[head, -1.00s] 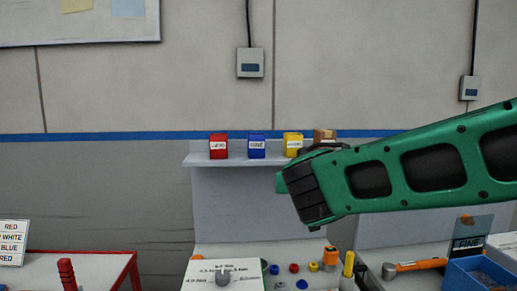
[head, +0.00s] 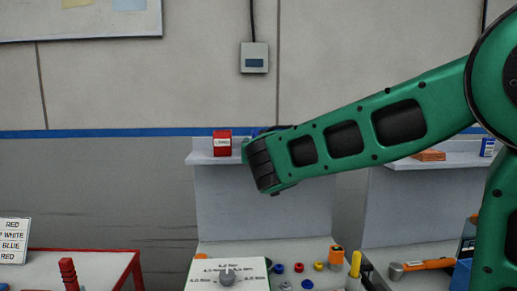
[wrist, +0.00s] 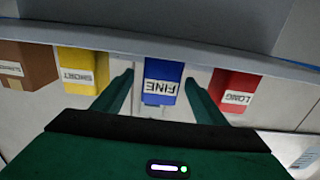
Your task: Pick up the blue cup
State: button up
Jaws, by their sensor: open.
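The blue cup (wrist: 163,80), labelled FINE, shows in the wrist view, its label upside down. It lines up between the fingers of my gripper (wrist: 160,88), with a gap on each side. I cannot tell whether the fingertips reach alongside it or stop short. In the head view my arm hides nearly all of the blue cup; only a sliver of blue (head: 256,131) shows above my gripper's end. My gripper is open and empty.
The red cup (wrist: 238,90), labelled LONG, stands close on the right in the wrist view. The yellow SHORT cup (wrist: 83,70) and a brown one (wrist: 26,65) stand left. The shelf (head: 203,158) holds the red cup (head: 222,142). A dial panel (head: 228,272) sits below.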

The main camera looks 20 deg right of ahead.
jog(key=shift+w+d, duration=0.15)
jog(key=shift+w, duration=0.65)
jog(key=shift+w+d, duration=0.1)
jog(key=shift+w, duration=0.65)
jog(key=c, duration=1.2)
jog(key=shift+r, duration=0.1)
jog(key=shift+r, duration=0.4)
notch_tip(320, 180, up, 4)
jog(key=shift+s+a+f, duration=0.1)
jog(key=shift+a, duration=0.05)
jog(key=s+a+r, duration=0.4)
jog(key=s+a, duration=0.1)
jog(key=s+a+r, duration=0.2)
jog(key=s, duration=0.1)
jog(key=shift+s+a+r, duration=0.15)
jog(key=shift+a+r, duration=0.05)
jog(key=shift+a, duration=0.2)
